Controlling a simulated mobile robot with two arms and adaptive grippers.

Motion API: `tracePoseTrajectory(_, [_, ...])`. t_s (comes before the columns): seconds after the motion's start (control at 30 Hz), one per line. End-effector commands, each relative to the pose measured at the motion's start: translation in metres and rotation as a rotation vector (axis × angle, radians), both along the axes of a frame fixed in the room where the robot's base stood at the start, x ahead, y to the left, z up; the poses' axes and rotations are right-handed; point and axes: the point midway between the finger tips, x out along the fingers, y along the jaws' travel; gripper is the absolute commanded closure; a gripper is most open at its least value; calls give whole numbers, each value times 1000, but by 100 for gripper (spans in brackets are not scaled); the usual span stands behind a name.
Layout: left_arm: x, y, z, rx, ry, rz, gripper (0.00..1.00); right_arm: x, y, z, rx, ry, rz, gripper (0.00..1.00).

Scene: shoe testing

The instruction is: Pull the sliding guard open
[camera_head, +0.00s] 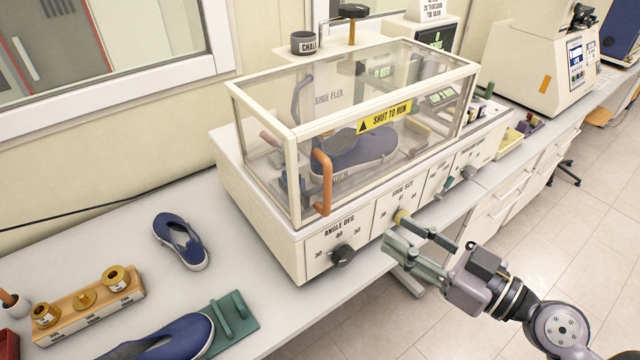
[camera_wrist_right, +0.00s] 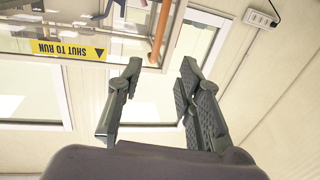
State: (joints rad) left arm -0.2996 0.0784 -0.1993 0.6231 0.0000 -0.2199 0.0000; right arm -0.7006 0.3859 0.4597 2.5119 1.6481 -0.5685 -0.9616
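The sliding guard (camera_head: 445,71) is a clear box with a cream frame on the shoe flex machine. It covers a blue shoe (camera_head: 352,150) and bears a yellow "SHUT TO RUN" label (camera_head: 384,117). Its upright orange handle (camera_head: 322,182) is at the near left corner. My right gripper (camera_head: 396,232) is open and empty in front of the machine's front panel, right of and lower than the handle, apart from it. In the right wrist view its two fingers (camera_wrist_right: 161,66) stand apart, with the orange handle (camera_wrist_right: 160,32) beyond them. My left gripper is not in view.
A black angle knob (camera_head: 343,256) and a yellow shoe size knob (camera_head: 401,216) stick out of the front panel, the yellow one close to my right fingers. A blue shoe (camera_head: 180,241), a wooden weight rack (camera_head: 88,306) and another shoe (camera_head: 180,337) lie on the bench at left.

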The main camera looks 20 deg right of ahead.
Motion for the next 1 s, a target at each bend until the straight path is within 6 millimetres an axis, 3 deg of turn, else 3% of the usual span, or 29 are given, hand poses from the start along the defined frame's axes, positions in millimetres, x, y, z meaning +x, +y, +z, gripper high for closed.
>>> tracePoseTrajectory(0.4, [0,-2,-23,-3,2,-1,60,43,25,-1,2,-8,-3,67])
tracePoseTrajectory(0.93, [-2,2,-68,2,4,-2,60,94,56,-3,4,-6,-3,67])
tracePoseTrajectory(1.0, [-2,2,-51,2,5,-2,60,107,63,5,10,3,-4,67])
